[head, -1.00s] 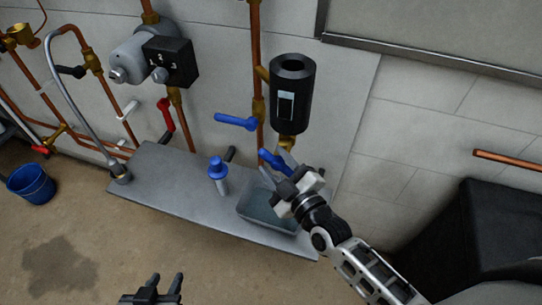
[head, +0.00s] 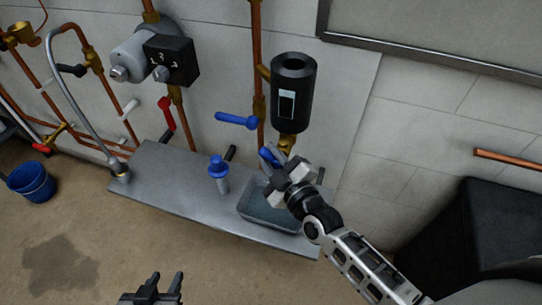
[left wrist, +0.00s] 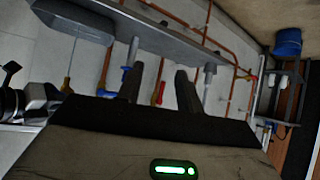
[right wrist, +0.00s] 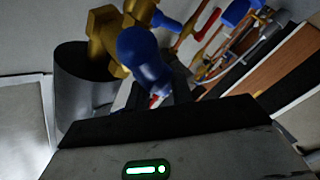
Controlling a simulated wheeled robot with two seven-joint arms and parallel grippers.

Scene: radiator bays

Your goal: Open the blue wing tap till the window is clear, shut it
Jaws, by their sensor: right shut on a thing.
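The black cylinder (head: 294,78) hangs on the wall with a small upright window (head: 287,104) in its front. The window looks dark inside a pale edge. A brass fitting (head: 286,141) sits under the cylinder. My right gripper (head: 272,160) is shut on the blue wing tap (head: 265,154) there and hides most of it. In the right wrist view the tap's rounded blue handle (right wrist: 143,58) stands at the brass valve (right wrist: 108,40). My left gripper (head: 167,277) is open and empty, low in the head view, away from the wall.
A grey tray (head: 250,212) with liquid sits on the ledge (head: 155,185) below the tap. Another blue lever (head: 236,120) is left of the cylinder, and a blue-topped fitting (head: 218,168) stands on the ledge. A blue bucket (head: 30,182) is on the floor. A black box (head: 490,235) stands right.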

